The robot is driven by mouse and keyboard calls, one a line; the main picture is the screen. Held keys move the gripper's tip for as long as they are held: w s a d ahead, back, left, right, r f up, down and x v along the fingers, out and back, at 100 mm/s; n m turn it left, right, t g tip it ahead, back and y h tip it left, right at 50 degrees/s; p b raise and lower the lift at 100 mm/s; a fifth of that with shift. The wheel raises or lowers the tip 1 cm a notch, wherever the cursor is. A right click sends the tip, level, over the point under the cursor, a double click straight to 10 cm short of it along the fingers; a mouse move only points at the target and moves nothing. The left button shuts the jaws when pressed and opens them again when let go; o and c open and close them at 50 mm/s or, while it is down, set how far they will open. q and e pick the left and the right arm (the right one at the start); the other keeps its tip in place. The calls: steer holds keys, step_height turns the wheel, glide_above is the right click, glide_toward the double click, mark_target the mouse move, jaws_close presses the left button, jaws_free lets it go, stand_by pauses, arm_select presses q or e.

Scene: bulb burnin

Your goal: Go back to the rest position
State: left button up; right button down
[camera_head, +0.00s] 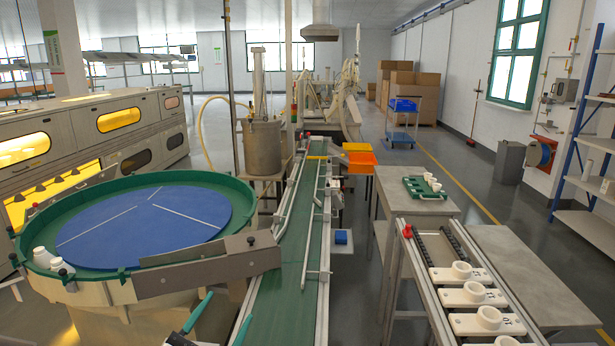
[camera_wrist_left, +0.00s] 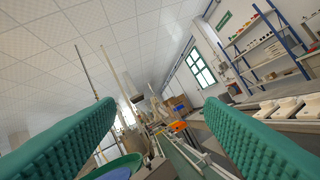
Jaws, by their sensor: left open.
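My left gripper (camera_head: 220,321) shows at the bottom edge of the head view, in front of the near end of the green conveyor. Its two teal fingers stand apart with nothing between them. In the left wrist view the ribbed green fingers of the same gripper (camera_wrist_left: 158,135) are spread wide, and the gap holds only the distant room. That view is tilted, with much ceiling in it. My right gripper is in neither view.
A round blue turntable (camera_head: 150,225) with a green rim stands at left, white bottles (camera_head: 43,257) at its edge. The green conveyor (camera_head: 298,240) runs away from me. At right are a rail with white holders (camera_head: 475,296) and a grey table (camera_head: 418,206) with a green tray (camera_head: 412,187).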

arm_select(q)
steer(key=s+a+f+n+g+y, duration=0.4)
steer(key=a+f+n+y, duration=0.1)
steer(key=f, duration=0.3)
steer(key=s+a+f+n+g+y, duration=0.4)
steer(key=s+f+n+y, duration=0.15)
steer(key=f, duration=0.25)
steer(key=s+d+f+m+g+h, duration=0.1)
steer(key=s+f+g, duration=0.3)
steer(key=s, duration=0.4)
steer(key=s+d+f+m+g+h, duration=0.1)
steer(key=s+d+f+g, duration=0.1)
steer(key=s+f+g, duration=0.45)
step_height(320, 180, down, 23)
steer(key=s, duration=0.2)
steer(key=s+a+f, duration=0.3)
steer(key=s+f, duration=1.4)
steer(key=shift+a+f+g, duration=0.15)
steer(key=shift+g, duration=0.3)
